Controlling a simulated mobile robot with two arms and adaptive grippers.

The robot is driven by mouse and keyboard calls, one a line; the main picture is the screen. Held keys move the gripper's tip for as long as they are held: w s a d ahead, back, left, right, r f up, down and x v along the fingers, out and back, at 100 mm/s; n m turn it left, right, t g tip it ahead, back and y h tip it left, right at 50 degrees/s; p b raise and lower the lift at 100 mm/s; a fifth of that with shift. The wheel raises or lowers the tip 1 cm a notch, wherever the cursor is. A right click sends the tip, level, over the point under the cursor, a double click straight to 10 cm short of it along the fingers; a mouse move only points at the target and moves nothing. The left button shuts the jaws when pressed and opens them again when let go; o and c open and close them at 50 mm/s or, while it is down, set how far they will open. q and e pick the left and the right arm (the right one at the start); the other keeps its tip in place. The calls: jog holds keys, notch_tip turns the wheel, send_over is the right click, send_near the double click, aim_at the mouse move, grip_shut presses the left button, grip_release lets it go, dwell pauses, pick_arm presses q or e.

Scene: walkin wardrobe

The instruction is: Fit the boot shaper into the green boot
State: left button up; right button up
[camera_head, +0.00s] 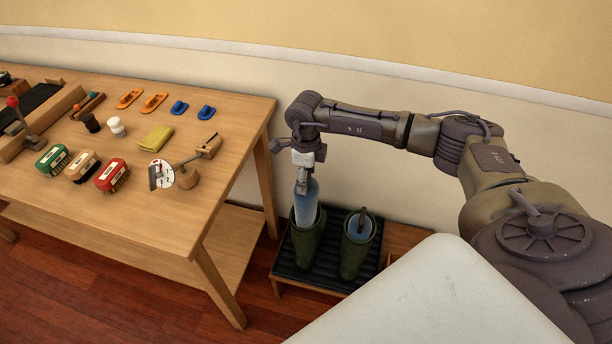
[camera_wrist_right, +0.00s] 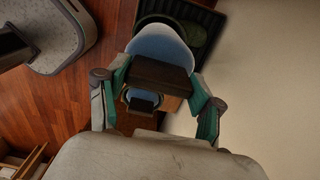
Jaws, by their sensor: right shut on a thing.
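My right gripper (camera_head: 303,183) is shut on the brown handle (camera_wrist_right: 160,77) of a blue boot shaper (camera_head: 306,207). It holds the shaper roughly upright over the left green boot (camera_head: 303,247), with the lower end at the boot's mouth. I cannot tell how deep it reaches. The shaper's blue body also shows in the right wrist view (camera_wrist_right: 160,45), covering part of what lies behind it. A second green boot (camera_head: 355,257) stands to the right, with another blue shaper (camera_head: 359,226) inside and its brown handle sticking up. My left gripper is not in view.
Both boots stand on a black ribbed tray (camera_head: 282,268) on a low wooden stand against the wall. A wooden table (camera_head: 215,215) to the left carries brushes, orange and blue items, a yellow cloth (camera_head: 155,139) and a wooden tool.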

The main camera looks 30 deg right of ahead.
pick_arm(q)
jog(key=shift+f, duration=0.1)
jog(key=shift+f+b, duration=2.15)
jog(key=shift+b, duration=0.1)
pick_arm(e)
jog(key=shift+f, duration=2.95)
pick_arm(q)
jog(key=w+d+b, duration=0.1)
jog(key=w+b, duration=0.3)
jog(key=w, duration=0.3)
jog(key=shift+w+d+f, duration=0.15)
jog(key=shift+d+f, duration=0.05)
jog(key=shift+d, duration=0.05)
pick_arm(e)
jog(key=shift+f, duration=2.95)
